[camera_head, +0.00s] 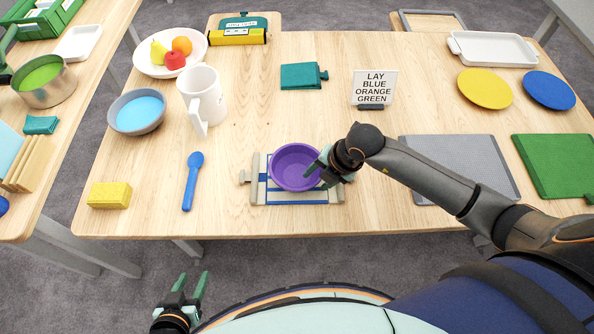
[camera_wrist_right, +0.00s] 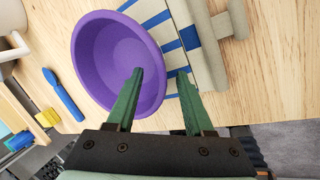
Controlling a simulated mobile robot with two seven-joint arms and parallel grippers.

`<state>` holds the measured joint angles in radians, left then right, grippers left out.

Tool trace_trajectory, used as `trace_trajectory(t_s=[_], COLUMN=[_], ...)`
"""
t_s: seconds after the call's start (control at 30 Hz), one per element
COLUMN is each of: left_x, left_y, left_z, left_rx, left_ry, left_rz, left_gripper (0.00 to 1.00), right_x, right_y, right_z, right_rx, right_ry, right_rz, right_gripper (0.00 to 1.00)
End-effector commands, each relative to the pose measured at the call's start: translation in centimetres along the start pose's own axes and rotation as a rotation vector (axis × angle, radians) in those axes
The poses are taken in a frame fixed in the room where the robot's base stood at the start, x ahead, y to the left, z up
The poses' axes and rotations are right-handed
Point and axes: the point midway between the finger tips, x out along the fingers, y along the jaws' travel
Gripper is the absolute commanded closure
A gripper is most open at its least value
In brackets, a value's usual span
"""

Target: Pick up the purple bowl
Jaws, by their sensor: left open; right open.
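The purple bowl (camera_head: 290,170) stands upright on a wooden rack with blue stripes (camera_head: 258,190) near the front edge of the table. It looks empty. My right gripper (camera_head: 318,163) is open at the bowl's right side. In the right wrist view, the bowl (camera_wrist_right: 105,55) lies at upper left, and the open right gripper (camera_wrist_right: 160,73) has one fingertip over the bowl's inside and the other outside its rim. I cannot tell whether either finger touches the bowl. My left gripper (camera_head: 190,285) is open and empty, off the table's front edge at lower left.
A blue spoon (camera_head: 191,182) and yellow sponge (camera_head: 110,195) lie left of the rack. A white mug (camera_head: 203,95), a bowl with blue contents (camera_head: 138,111) and a sign (camera_head: 374,88) stand behind. A grey mat (camera_head: 460,165) lies right, partly under my right arm.

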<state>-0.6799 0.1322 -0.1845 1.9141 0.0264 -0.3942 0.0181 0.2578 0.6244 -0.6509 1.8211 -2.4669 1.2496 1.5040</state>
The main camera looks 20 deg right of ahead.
Motion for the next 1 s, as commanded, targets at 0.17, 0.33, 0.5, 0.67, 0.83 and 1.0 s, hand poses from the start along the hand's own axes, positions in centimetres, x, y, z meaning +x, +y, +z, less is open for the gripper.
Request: trace_trajectory(t_s=[0.17, 0.33, 0.5, 0.67, 0.83, 1.0], left_x=[0.0, 0.01, 0.01, 0.01, 0.02, 0.02], left_y=[0.0, -0.01, -0.01, -0.02, -0.02, -0.02], left_z=[-0.01, -0.02, -0.02, -0.03, -0.04, -0.05], left_rx=[0.0, 0.0, 0.0, -0.001, -0.001, -0.001], left_ry=[0.0, 0.0, 0.001, 0.001, 0.001, 0.001], left_rz=[0.0, 0.0, 0.0, 0.0, -0.001, -0.001], left_gripper=[0.5, 0.5, 0.5, 0.5, 0.5, 0.5], right_x=[-0.03, -0.05, -0.06, -0.06, -0.05, -0.04], right_y=[0.02, 0.01, 0.0, -0.01, -0.03, -0.05], right_z=[0.0, 0.01, 0.01, 0.01, 0.01, 0.02], right_rx=[0.0, 0.0, 0.0, 0.0, 0.001, 0.001], right_ry=[0.0, 0.0, 0.0, 0.0, 0.0, 0.0], right_rz=[0.0, 0.0, 0.0, 0.0, -0.001, -0.001], right_gripper=[0.5, 0.69, 0.88, 1.0, 1.0, 1.0])
